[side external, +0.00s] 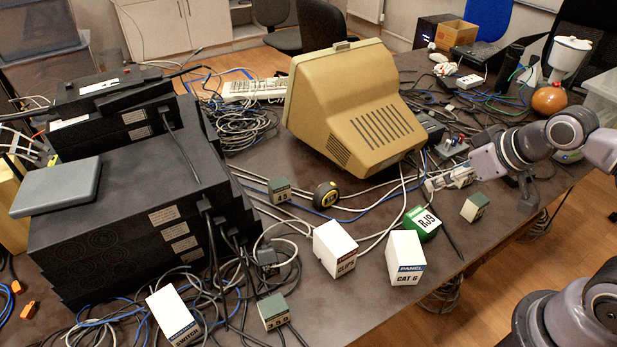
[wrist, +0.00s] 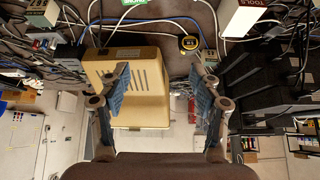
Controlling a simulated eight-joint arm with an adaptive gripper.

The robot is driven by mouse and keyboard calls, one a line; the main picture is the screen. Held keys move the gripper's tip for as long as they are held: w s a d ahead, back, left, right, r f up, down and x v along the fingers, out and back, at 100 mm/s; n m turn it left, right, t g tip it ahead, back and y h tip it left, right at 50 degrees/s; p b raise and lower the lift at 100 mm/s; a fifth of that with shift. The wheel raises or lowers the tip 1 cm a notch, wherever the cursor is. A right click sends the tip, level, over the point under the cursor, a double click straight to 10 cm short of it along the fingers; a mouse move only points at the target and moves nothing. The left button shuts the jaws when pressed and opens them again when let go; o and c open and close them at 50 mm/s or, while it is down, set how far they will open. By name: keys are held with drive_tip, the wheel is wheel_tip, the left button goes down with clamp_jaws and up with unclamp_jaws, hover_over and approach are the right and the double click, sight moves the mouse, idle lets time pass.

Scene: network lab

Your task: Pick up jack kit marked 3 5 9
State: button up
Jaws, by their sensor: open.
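The jack kit whose label seems to read 3 5 9 (side external: 273,311) is a small green and white box at the front of the table, among dark cables in the side view. I cannot make it out in the wrist view. Two similar small kits stand farther back, one by the tape measure (side external: 279,189) and one at the right (side external: 475,207); their marks are too small to read in the side view. My gripper (side external: 447,181) is open and empty beside the beige monitor, well away from the 3 5 9 kit. Its spread fingers (wrist: 159,75) show in the wrist view.
The beige monitor (side external: 350,100) stands mid-table. White boxes marked CLIPS (side external: 335,248) and CAT 6 (side external: 406,258), a green RJ9 box (side external: 421,223) and a SWITCH box (side external: 172,318) stand in front. Stacked black units (side external: 130,215) and loose cables fill the left.

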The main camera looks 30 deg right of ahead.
drive_tip(key=n+g, duration=0.7)
drive_tip(key=n, duration=1)
hover_over(273, 305)
drive_tip(key=f, duration=1.1)
drive_tip(key=shift+s+d, duration=0.2)
drive_tip(key=shift+d, duration=0.2)
drive_tip(key=shift+s+a+f, duration=0.2)
drive_tip(key=shift+a+f, duration=0.2)
drive_tip(key=shift+f, duration=0.2)
wheel_tip(273, 305, down, 5)
drive_tip(key=shift+r, duration=0.1)
drive_tip(key=shift+w+f, duration=0.2)
drive_tip(key=shift+f, duration=1.15)
drive_tip(key=shift+w+f, duration=0.2)
drive_tip(key=shift+f, duration=1.15)
drive_tip(key=c, duration=1.3)
